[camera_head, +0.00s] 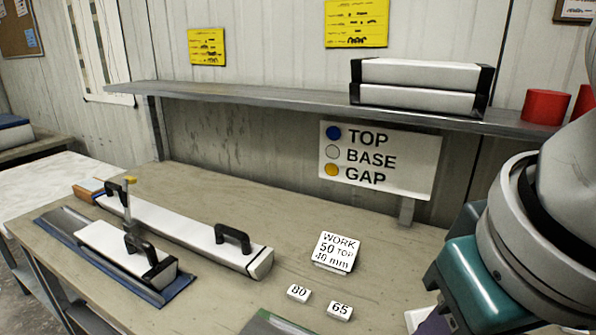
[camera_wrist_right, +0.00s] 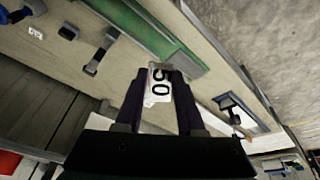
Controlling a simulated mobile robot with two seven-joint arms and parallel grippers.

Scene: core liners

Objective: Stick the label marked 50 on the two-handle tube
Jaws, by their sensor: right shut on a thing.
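The label marked 50 (camera_wrist_right: 160,88) is between the two dark fingers of my right gripper (camera_wrist_right: 157,76) in the right wrist view, with its number facing the camera. My right gripper is shut on it, held over the bench area. The long white tube with two black handles (camera_head: 185,222) lies on the bench at the left. My left gripper is not in view.
Labels marked 80 (camera_head: 298,292) and 65 (camera_head: 340,310) lie at the front. A work card (camera_head: 336,252) reads 50 TOP 40 mm. A shorter white tube (camera_head: 105,248) lies in a blue tray (camera_head: 181,284). A colour sign (camera_head: 400,185) stands behind. The bench between long tube and sign is clear.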

